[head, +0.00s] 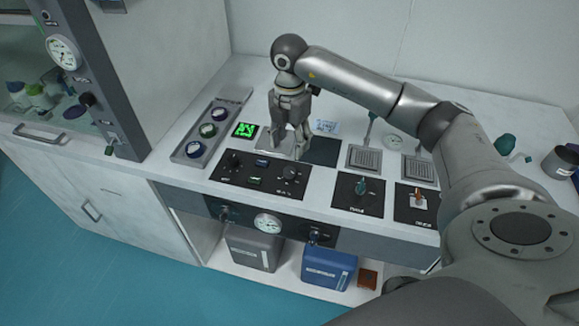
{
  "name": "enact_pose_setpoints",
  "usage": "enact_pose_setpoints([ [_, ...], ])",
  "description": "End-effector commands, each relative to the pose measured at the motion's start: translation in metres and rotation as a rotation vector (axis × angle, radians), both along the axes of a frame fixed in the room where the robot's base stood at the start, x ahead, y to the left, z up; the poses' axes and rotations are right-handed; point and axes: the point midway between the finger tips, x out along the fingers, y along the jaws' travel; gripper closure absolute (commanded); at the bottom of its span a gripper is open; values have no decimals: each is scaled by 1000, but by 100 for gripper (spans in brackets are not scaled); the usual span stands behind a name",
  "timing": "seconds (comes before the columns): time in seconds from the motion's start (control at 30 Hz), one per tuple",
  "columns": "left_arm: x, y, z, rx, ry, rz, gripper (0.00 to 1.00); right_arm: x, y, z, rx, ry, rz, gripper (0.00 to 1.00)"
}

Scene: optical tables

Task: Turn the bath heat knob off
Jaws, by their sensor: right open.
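A black control panel (263,190) lies on the white bench top below my right gripper. It carries a dark knob (233,159) at its left, a larger grey-black knob (290,173) at its right, and small displays between them. The labels are too small to read, so I cannot tell which is the bath heat knob. My right gripper (290,148) points down, open, above the back of the panel and just behind the right knob. It appears apart from that knob. Its fingers hide part of the bench behind. My left gripper is out of view.
Switch panels (357,191) with levers stand at the right. A gauge (267,223) is on the front face; a blue box (328,271) sits on the shelf below.

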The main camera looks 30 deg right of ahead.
Motion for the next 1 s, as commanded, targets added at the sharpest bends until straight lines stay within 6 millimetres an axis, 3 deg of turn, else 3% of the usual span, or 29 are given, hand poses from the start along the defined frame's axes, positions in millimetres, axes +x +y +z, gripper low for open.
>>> enact_pose_setpoints([
  [0.5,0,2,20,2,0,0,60,-1,2,-87,5,3,6,49],
  [0.7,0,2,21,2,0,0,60,-1,2,-100,6,1,6,49],
  [0.93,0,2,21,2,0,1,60,-1,2,-100,6,0,7,49],
  [1.0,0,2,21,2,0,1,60,-1,2,-100,6,0,7,55],
])
